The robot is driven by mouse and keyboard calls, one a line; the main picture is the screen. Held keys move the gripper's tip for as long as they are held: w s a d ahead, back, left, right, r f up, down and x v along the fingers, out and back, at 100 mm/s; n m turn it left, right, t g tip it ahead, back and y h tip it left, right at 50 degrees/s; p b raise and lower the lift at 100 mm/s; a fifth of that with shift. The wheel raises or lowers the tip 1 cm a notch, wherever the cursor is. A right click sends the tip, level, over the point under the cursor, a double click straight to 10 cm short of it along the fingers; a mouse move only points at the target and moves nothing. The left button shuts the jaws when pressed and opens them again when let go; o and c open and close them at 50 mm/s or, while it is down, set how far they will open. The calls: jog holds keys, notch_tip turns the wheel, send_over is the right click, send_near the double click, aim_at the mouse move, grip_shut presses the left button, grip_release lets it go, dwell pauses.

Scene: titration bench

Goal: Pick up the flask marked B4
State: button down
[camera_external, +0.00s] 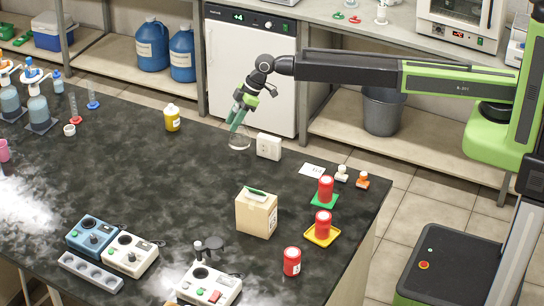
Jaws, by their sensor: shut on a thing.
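A small clear glass flask (240,142) is at the back edge of the dark bench, in the middle of the picture. My gripper (237,126) points down and is shut on the flask's upper part, its green fingers covering the neck. No marking is readable on the flask at this size, so I cannot tell whether it reads B4. I cannot tell whether its base touches the bench.
A white socket box (268,146) stands close to the right of the flask. A yellow bottle (172,118) stands to the left. Red containers (323,223), a cardboard box (257,213) and stirrers (130,254) stand nearer. The dark bench (150,180) is clear mid-left.

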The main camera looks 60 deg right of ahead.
jog(key=s+d+r+p, duration=0.1)
jog(key=d+r+p, duration=0.4)
jog(key=d, duration=0.6)
jog(key=shift+p+v, duration=0.3)
jog(key=shift+v, duration=0.85)
jog(key=shift+a, duration=0.15)
dwell(1.0)
